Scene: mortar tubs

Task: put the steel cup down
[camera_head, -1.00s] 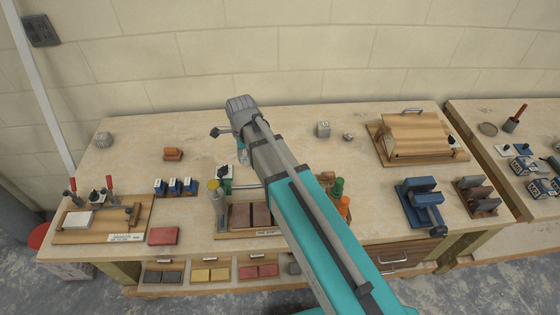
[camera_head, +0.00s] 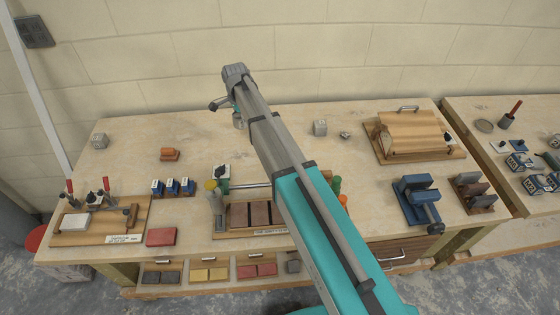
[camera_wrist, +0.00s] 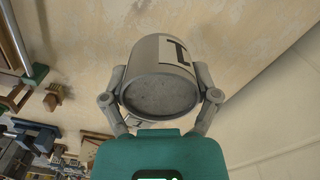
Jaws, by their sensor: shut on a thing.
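The steel cup (camera_wrist: 160,80) is a grey cylinder with a dark mark on its side. In the wrist view my gripper (camera_wrist: 159,96) is shut on it, one finger on each side. The cup's round dark-grey end faces the camera, and the pale bench top (camera_wrist: 110,25) lies beyond it. In the head view the gripper end is small and partly hidden by my own arm, over the back middle of the bench (camera_head: 285,115). I cannot tell whether the cup touches the bench.
A grey block (camera_head: 320,128) and a small metal piece (camera_head: 344,135) lie right of my wrist. An orange block (camera_head: 169,154) and another grey block (camera_head: 99,141) lie left. A wooden-lidded box (camera_head: 415,135) stands at the back right. Bare bench lies between them.

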